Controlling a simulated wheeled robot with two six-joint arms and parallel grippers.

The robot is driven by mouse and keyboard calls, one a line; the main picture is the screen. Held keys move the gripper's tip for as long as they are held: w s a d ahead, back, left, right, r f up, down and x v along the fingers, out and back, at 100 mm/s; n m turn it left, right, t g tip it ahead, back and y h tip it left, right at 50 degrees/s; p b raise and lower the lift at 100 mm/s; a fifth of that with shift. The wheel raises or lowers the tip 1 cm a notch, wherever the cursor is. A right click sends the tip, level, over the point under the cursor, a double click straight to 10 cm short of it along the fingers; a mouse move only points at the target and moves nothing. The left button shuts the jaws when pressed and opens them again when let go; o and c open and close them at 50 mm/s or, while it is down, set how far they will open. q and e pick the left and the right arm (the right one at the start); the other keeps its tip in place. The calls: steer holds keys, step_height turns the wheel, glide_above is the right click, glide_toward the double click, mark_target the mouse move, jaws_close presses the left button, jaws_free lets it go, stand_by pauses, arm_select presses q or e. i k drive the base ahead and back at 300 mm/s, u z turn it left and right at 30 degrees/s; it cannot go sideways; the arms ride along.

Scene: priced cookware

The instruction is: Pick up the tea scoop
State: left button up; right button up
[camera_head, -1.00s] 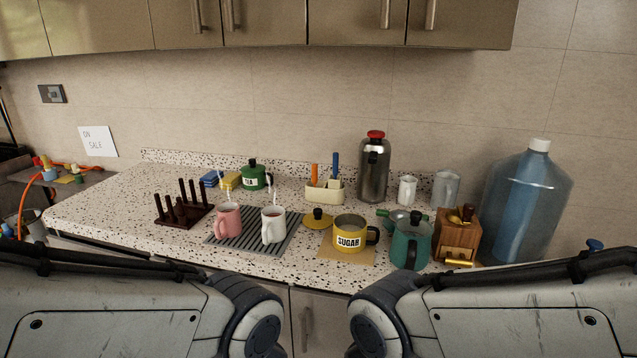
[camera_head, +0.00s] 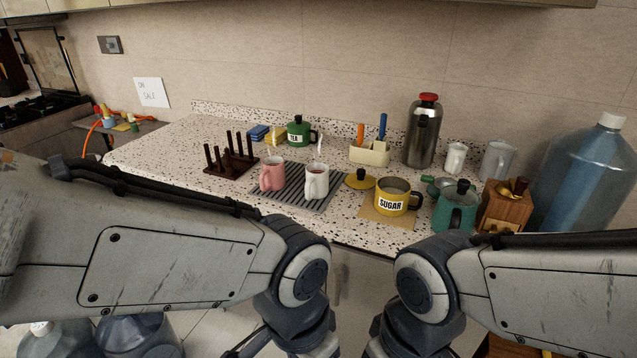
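I cannot make out a tea scoop for certain. A green tea canister (camera_head: 299,132) with a label stands at the back of the speckled counter. A white caddy (camera_head: 369,153) holds an orange-handled and a blue-handled utensil, whose lower ends are hidden. A small green-handled utensil (camera_head: 436,184) lies behind the teal pot (camera_head: 455,209), partly hidden. Both my arms bend down at the front of the counter. Neither gripper shows; both are below the picture.
A pink mug (camera_head: 271,174) and a white mug (camera_head: 316,182) stand on a striped rack. A yellow sugar pot (camera_head: 396,197), wooden grinder (camera_head: 507,207), steel flask (camera_head: 422,135) and large water bottle (camera_head: 580,180) crowd the right. A dark peg rack (camera_head: 231,160) stands left.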

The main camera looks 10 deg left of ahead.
mark_target(361, 126)
steer(key=z, duration=0.4)
steer(key=k, duration=0.5)
steer(key=u, duration=0.3)
steer(key=i, duration=0.6)
steer(key=u, duration=0.65)
steer(key=i, duration=0.7)
steer(key=z, duration=0.75)
steer(key=i, duration=0.7)
steer(key=z, duration=0.8)
